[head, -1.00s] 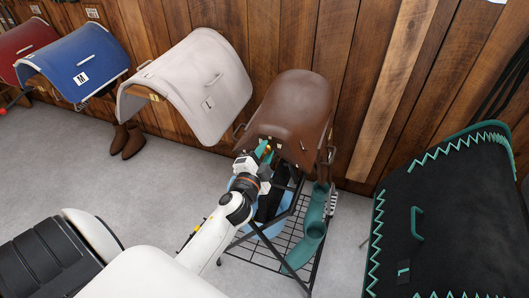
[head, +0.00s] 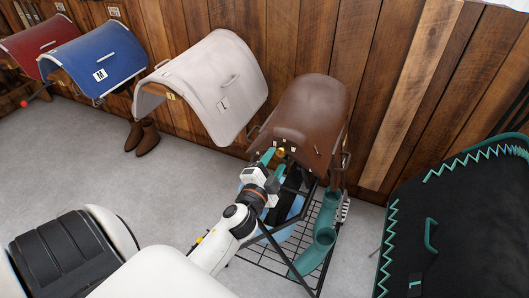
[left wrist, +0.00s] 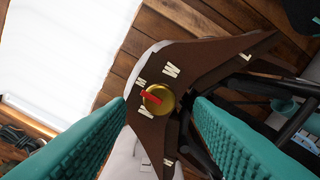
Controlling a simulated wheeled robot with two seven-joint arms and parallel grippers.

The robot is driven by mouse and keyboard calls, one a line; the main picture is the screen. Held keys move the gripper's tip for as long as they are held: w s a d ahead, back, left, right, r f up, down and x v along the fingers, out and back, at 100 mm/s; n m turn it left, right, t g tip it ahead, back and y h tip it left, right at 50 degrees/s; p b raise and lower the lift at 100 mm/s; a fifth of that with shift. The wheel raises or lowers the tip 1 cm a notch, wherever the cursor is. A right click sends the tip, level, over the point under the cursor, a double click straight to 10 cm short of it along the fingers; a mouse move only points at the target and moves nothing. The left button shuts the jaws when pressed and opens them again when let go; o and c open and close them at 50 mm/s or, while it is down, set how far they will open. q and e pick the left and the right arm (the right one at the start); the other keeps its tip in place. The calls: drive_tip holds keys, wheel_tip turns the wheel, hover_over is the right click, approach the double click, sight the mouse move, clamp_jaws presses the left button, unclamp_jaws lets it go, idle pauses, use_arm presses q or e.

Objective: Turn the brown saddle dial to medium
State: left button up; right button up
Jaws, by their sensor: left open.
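The brown saddle (head: 312,103) sits on a rack against the plank wall. Its front panel carries a small brass dial (head: 281,153) with pale letter marks. In the left wrist view the round dial (left wrist: 160,104) has a red pointer mark angled to the upper left, toward one of the small letters around it. My left gripper (head: 276,159) is open in front of the panel. Its teal fingers stand on either side of the dial in the wrist view, and nothing is held. I cannot tell whether they touch the dial. My right gripper is not in view.
A pale saddle (head: 205,85) hangs to the left, with a blue one (head: 95,60) and a red one (head: 35,45) beyond. Below the brown saddle are a wire rack (head: 290,245) and a teal curved piece (head: 318,240). A black, teal-trimmed item (head: 470,215) stands at right.

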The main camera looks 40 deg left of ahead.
use_arm(q)
drive_tip(key=b+v, duration=0.2)
drive_tip(key=v, duration=0.7)
drive_tip(key=shift+w, duration=0.1)
drive_tip(key=s+d+f+n+g+h, duration=0.1)
drive_tip(key=s+d+f+g, duration=0.15)
drive_tip(key=f, duration=0.95)
drive_tip(key=s+d+f+n+g+h, duration=0.1)
drive_tip(key=s+d+f+g, duration=0.15)
drive_tip(key=f, duration=1.05)
drive_tip(key=s+d+f+n+g+h, duration=0.1)
drive_tip(key=s+f+n+g, duration=0.2)
drive_tip(key=f, duration=0.9)
drive_tip(key=s+f+n+g, duration=0.1)
drive_tip(key=s+f+g, duration=0.3)
drive_tip(key=s+f, duration=0.4)
drive_tip(key=s+f+n+g+h, duration=0.1)
drive_tip(key=s+f+g, duration=0.3)
drive_tip(key=s+f, duration=0.5)
drive_tip(key=s, duration=0.7)
drive_tip(key=shift+s+d+g, duration=0.15)
drive_tip(key=shift+s+g, duration=0.15)
drive_tip(key=shift+s, duration=0.1)
